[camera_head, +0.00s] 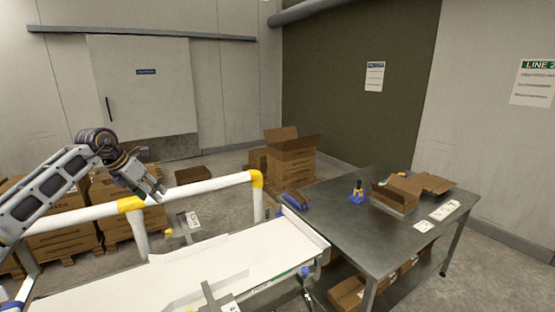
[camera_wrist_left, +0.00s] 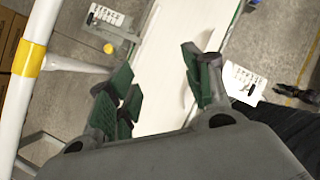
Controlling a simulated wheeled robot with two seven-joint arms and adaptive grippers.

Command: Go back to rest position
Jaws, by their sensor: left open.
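My left gripper (camera_head: 147,192) hangs in the air at the left of the head view, just above the white guard rail. In the left wrist view my left gripper (camera_wrist_left: 155,90) shows its green finger pads spread apart, with nothing between them. The white belt (camera_wrist_left: 168,55) lies below the fingers there. My right gripper is not in view.
A white guard rail (camera_head: 80,218) with yellow joints runs beside the white conveyor belt (camera_head: 240,262). A grey metal table (camera_head: 330,215) at the right bears an open carton (camera_head: 397,193) and a blue-and-yellow item (camera_head: 357,190). Stacked cartons (camera_head: 65,238) stand behind the rail.

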